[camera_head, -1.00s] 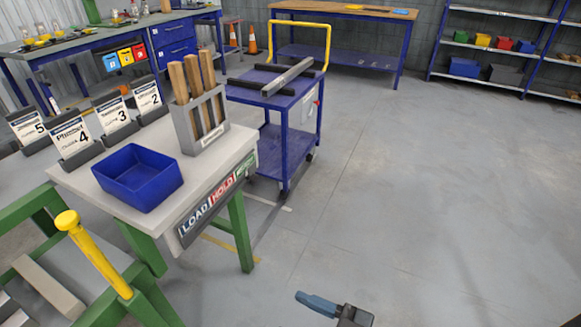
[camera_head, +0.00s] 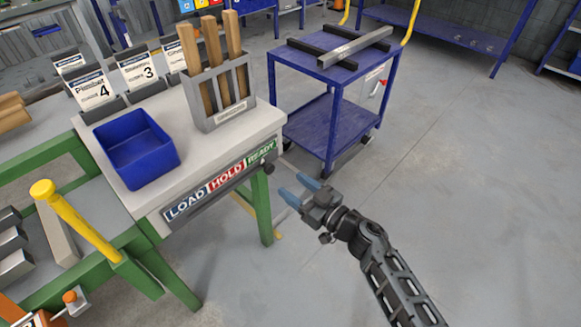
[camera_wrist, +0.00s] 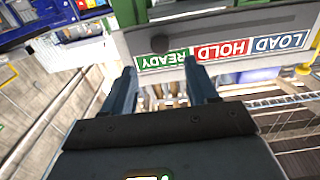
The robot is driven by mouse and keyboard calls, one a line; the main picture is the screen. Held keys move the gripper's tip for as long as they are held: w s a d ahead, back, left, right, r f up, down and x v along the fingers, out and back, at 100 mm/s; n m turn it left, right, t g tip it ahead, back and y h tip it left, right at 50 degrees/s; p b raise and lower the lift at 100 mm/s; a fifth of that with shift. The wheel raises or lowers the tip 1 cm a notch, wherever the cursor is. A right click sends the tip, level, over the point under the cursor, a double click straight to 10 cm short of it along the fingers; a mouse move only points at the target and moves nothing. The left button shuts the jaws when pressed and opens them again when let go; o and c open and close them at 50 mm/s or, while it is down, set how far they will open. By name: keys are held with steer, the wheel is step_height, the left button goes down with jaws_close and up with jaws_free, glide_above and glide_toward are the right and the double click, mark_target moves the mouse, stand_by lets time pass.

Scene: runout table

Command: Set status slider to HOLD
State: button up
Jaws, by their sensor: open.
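The status board (camera_head: 221,188) is on the front edge of the runout table, with LOAD in blue, HOLD in red and READY in green. The dark slider knob (camera_head: 267,168) is at the READY end, on the right in the head view. In the wrist view the board looks upside down, and the knob (camera_wrist: 160,44) shows by READY, beyond my fingertips. My gripper (camera_head: 298,190) is open and empty, just right of and in front of the knob, apart from it. The HOLD label (camera_wrist: 226,50) is right of the knob in the wrist view.
A blue bin (camera_head: 137,150) and a grey rack (camera_head: 220,95) with wooden sticks stand on the table (camera_head: 150,200). Numbered card holders line its back. A blue cart (camera_head: 335,85) stands behind to the right. Open floor lies right of my arm.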

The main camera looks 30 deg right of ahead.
mark_target(271, 170)
steer(key=b+x, duration=0.1)
steer(key=x, duration=0.6)
steer(key=shift+w, duration=0.15)
steer(key=shift+c, duration=0.3)
jaws_close()
